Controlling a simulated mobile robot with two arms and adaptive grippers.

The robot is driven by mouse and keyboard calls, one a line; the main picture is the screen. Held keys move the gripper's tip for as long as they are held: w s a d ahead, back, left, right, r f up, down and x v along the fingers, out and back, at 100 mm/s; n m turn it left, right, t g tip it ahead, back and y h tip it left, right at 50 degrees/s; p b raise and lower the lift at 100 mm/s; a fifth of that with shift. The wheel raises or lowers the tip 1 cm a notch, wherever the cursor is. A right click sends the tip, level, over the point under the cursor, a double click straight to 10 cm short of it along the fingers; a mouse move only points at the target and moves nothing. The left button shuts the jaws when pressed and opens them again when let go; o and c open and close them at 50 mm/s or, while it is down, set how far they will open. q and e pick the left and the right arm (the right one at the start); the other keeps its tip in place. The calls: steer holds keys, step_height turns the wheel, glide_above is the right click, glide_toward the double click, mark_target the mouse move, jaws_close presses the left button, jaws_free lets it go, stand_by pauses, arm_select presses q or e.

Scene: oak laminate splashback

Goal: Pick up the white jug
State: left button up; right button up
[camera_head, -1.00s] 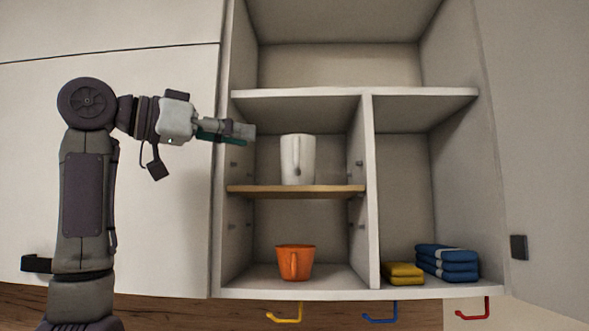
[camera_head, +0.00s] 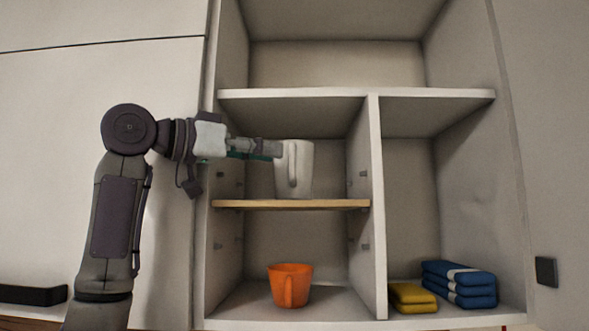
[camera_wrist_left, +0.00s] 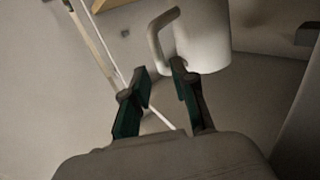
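The white jug (camera_head: 301,168) stands upright on the wooden shelf (camera_head: 335,204) in the cabinet's left column, its handle towards me. My left gripper (camera_head: 277,149) reaches in from the left, its tip at the jug's left edge in the head view. In the left wrist view the fingers (camera_wrist_left: 160,78) are apart with nothing between them. The jug (camera_wrist_left: 203,35) is just beyond the fingertips, with its handle on the left, near the gap. Whether a finger touches the jug, I cannot tell. My right gripper is in neither view.
An orange mug (camera_head: 290,285) stands in the compartment below. A yellow cloth (camera_head: 411,297) and folded blue cloths (camera_head: 459,284) lie in the lower right compartment. A vertical divider (camera_head: 376,230) stands right of the jug. The top compartment is empty.

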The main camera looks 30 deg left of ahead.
mark_target(292, 174)
arm_select(q)
steer(key=shift+w+d, duration=0.3)
steer(key=shift+w, duration=0.15)
steer(key=p+x, duration=0.2)
steer(key=x, duration=0.2)
steer(key=shift+w+d+p, duration=0.15)
steer(key=shift+w+p, duration=0.05)
steer(key=shift+p, duration=0.1)
steer(key=shift+w, duration=0.25)
steer(key=shift+s, duration=0.1)
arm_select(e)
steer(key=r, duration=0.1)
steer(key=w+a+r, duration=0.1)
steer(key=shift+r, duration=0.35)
arm_select(q)
steer(key=shift+s, duration=0.25)
steer(key=c, duration=0.5)
steer(key=shift+w, duration=0.1)
jaws_close()
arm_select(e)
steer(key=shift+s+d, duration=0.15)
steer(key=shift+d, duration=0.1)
